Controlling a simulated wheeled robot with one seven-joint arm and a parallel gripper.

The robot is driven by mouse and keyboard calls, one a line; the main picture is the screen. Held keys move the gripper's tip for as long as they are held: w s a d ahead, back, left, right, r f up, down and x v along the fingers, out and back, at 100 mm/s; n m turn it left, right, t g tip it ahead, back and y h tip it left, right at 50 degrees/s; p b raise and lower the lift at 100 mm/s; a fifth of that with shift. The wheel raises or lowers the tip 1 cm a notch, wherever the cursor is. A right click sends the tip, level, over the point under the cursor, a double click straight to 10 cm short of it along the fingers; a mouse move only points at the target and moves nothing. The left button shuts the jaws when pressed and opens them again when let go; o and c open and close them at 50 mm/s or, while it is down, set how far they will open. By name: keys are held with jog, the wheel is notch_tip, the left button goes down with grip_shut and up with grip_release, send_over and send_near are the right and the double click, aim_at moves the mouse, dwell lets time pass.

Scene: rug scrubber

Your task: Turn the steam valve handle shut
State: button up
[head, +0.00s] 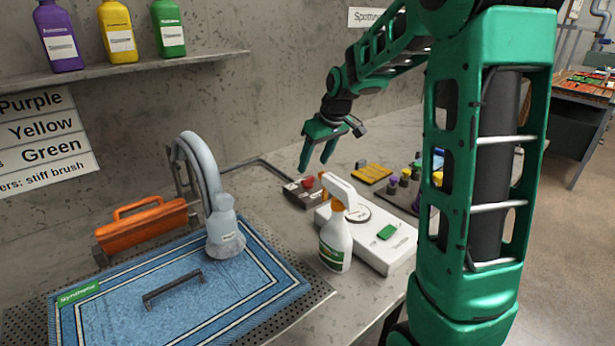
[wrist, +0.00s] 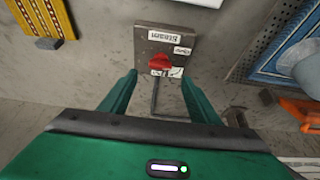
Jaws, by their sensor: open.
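The steam valve is a small dark box (head: 299,193) on the bench with a red handle (head: 308,182). In the wrist view the brown valve plate (wrist: 148,45) carries a "Steam" label and smaller labels. The red handle (wrist: 160,62) sits near the plate's edge closest to my fingers. My gripper (head: 314,165) is open and empty, above the valve and pointing down. In the wrist view its fingers (wrist: 158,80) stand to either side of the handle in the picture, apart from it. The small labels beside the handle are hard to read.
A white spray bottle (head: 336,240) stands by a white device (head: 385,238) with a green button. A dark pipe runs from the valve.

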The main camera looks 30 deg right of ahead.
aim_at(308, 178)
jog(key=x, duration=0.6)
jog(key=shift+f, duration=0.4)
jog(key=shift+c, duration=0.7)
jog(key=c, duration=0.9)
